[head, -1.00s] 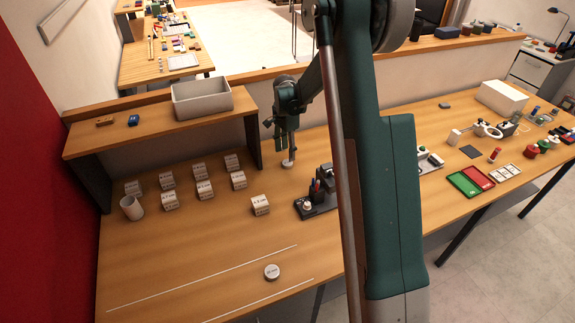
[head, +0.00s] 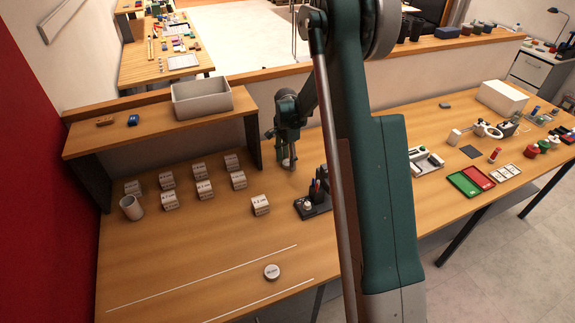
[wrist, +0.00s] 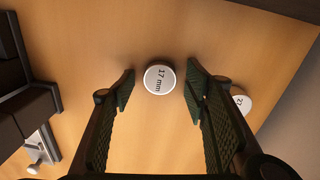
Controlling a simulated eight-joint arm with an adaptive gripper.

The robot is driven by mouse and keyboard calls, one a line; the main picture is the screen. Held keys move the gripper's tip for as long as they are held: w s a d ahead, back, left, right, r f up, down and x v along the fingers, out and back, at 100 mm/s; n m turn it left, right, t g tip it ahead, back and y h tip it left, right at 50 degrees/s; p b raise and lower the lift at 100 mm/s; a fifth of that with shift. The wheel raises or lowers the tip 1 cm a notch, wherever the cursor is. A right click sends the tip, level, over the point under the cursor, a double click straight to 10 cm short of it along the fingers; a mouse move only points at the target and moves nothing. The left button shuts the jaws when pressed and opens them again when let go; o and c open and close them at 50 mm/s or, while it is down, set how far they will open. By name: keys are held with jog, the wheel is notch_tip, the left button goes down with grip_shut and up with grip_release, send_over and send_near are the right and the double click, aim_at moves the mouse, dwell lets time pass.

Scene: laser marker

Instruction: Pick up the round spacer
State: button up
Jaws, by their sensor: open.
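A round white spacer (wrist: 159,77) marked "17 mm" lies on the wooden table, between the fingertips of my open gripper (wrist: 158,88) in the wrist view. Gaps show on both sides of it. In the head view my gripper (head: 288,158) points down at the table near the shelf's right end and partly hides a small white disc (head: 286,163). A second white disc (wrist: 240,102), its number partly hidden, lies behind the right finger in the wrist view. Another labelled round disc (head: 271,271) lies near the table's front, far from my gripper.
A dark holder with pens (head: 315,200) stands close to the right of my gripper. Several labelled blocks (head: 204,189) and a white cup (head: 131,207) stand to the left. A raised shelf (head: 160,130) carries a grey bin (head: 202,99). The front left of the table is mostly clear.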

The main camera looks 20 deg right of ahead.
aim_at(288, 162)
dwell(0.3)
jog(key=c, duration=1)
jog(key=shift+r, duration=0.15)
notch_tip(288, 162, up, 18)
jog(key=shift+p, duration=0.35)
dwell(0.4)
